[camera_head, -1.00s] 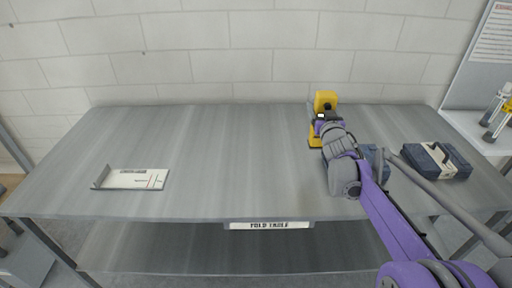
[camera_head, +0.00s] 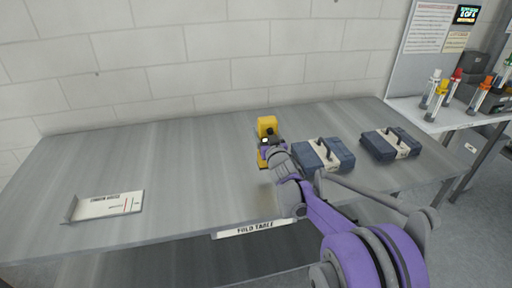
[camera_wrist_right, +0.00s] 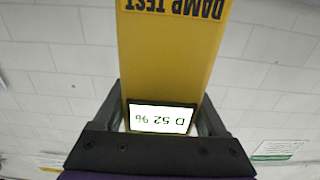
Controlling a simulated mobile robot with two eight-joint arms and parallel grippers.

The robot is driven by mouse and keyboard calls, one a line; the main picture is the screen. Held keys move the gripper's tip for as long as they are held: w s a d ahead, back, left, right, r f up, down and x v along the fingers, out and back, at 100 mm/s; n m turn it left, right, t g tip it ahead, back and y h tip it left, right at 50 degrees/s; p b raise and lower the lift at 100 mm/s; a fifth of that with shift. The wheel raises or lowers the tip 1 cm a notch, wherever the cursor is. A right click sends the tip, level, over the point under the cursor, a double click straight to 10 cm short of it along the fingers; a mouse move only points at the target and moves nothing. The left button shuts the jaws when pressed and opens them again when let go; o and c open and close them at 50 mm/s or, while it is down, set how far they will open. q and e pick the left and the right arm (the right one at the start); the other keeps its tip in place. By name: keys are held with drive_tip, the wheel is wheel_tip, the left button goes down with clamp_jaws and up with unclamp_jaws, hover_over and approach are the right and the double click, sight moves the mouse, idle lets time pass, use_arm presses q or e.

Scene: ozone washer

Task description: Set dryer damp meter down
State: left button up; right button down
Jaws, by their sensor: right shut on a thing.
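The yellow damp meter (camera_head: 267,126) is upright over the back middle of the grey fold table (camera_head: 170,170). My right gripper (camera_head: 269,146) is shut on it, and the gripper and arm hide part of it. In the right wrist view the yellow meter (camera_wrist_right: 170,55) fills the space between the two dark fingers. It shows an upside-down "DAMP TEST" label and a lit display (camera_wrist_right: 162,118) reading "D 52 %". I cannot tell whether its bottom touches the table. My left gripper is not in view.
A white card tray (camera_head: 105,205) lies at the table's left front. Two blue cases (camera_head: 335,155) (camera_head: 378,148) lie right of the meter. A side table (camera_head: 428,121) with several capped tubes stands at the right. The table's left and middle are mostly clear.

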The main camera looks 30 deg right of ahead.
wheel_tip(320, 180, down, 5)
drive_tip(key=shift+f, duration=0.2)
idle(0.3)
drive_tip(key=shift+f, duration=0.2)
unclamp_jaws()
drive_tip(key=shift+r, duration=0.15)
